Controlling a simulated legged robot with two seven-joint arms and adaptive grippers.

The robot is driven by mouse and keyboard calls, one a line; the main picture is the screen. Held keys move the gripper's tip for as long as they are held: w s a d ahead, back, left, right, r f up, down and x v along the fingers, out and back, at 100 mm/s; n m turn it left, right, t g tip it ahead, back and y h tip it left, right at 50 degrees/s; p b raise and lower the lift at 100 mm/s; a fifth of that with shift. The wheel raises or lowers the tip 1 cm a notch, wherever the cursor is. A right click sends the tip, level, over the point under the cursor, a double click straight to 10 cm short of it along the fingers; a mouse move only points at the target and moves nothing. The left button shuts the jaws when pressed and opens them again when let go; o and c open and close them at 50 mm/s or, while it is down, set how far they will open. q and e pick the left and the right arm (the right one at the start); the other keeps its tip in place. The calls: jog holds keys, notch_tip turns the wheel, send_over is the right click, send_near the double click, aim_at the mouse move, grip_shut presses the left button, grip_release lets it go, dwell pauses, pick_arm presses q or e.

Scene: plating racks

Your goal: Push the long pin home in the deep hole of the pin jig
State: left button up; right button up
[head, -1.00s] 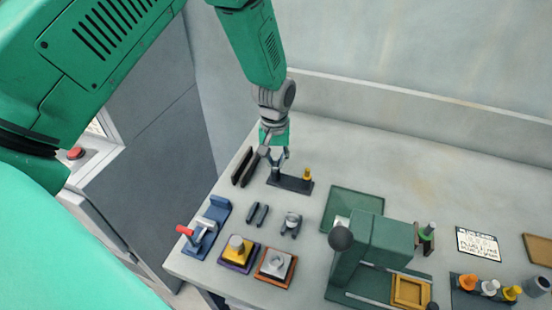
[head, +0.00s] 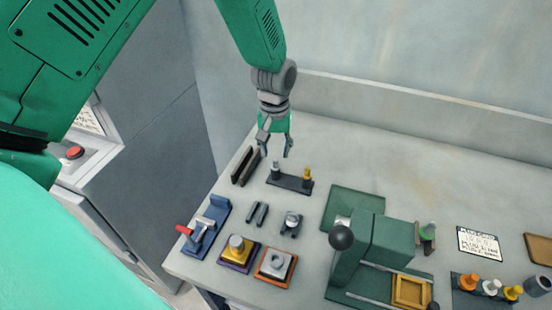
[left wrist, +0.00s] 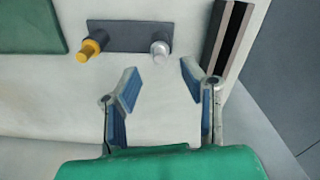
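The pin jig looks to be the dark narrow plate (head: 291,185) on the bench, also seen in the left wrist view (left wrist: 126,30). A silver-headed pin (head: 277,169) stands upright at its left end and a yellow-headed pin (head: 307,174) at its right end. In the left wrist view the silver pin (left wrist: 160,50) and yellow pin (left wrist: 91,47) swap sides. I cannot tell which is the long pin or how deep each sits. My left gripper (head: 275,148) is open and empty, above and behind the silver pin; its fingers (left wrist: 157,68) are spread apart. My right gripper is out of view.
Dark bars (head: 243,166) stand left of the jig. In front are a blue clamp fixture (head: 207,228), small dark pieces (head: 257,213), and purple and orange trays. A green press (head: 375,245) and green mat (head: 352,207) lie to the right. The bench behind the jig is clear.

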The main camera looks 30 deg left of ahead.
aim_at(275, 160)
pick_arm(q)
notch_tip(275, 160, up, 8)
jog(key=shift+f, duration=0.25)
dwell(0.5)
